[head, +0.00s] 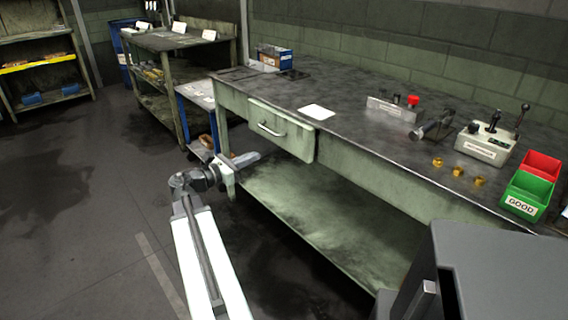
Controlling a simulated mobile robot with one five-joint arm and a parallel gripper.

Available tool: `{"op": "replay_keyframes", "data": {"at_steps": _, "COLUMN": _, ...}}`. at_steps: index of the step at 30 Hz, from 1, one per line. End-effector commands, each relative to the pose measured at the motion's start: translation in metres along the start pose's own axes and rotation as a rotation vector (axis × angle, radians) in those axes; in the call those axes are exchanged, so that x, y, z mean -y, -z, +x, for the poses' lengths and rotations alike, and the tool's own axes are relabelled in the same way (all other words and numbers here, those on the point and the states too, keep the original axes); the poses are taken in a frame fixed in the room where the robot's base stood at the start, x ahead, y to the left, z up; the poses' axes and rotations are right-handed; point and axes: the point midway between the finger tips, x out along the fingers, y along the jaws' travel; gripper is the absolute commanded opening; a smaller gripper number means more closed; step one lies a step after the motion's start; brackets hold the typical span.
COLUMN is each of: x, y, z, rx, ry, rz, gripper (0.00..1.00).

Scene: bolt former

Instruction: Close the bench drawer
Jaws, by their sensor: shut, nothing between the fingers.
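The bench drawer (288,140) is in the green front of the long workbench, left of the middle in the head view. Its front panel stands a little proud of the bench front, with its right side edge showing, so it looks slightly open. A pale bar handle (271,130) runs across the panel. My gripper (254,157) is below and left of the handle, near the bench's left leg. It is shut and empty, and appears apart from the drawer. Its fingertips are small and hard to make out.
The workbench top (350,90) carries a white sheet (317,112), a control box (485,146), several brass parts (457,171), and red and green bins (527,194). A lower shelf (320,225) lies under the drawer. Open floor (70,200) is at left.

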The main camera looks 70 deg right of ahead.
Motion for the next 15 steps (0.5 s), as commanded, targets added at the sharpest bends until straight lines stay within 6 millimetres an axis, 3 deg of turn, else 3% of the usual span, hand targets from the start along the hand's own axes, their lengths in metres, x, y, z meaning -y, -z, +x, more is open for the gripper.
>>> {"op": "replay_keyframes", "data": {"at_steps": 8, "x": 0.002, "y": -0.005, "z": 0.015, "rx": 0.019, "ry": 0.007, "rz": -0.024, "gripper": 0.00}}
{"op": "replay_keyframes", "data": {"at_steps": 15, "x": 0.001, "y": -0.005, "z": 0.062, "rx": 0.017, "ry": 0.007, "rz": -0.022, "gripper": 0.00}}
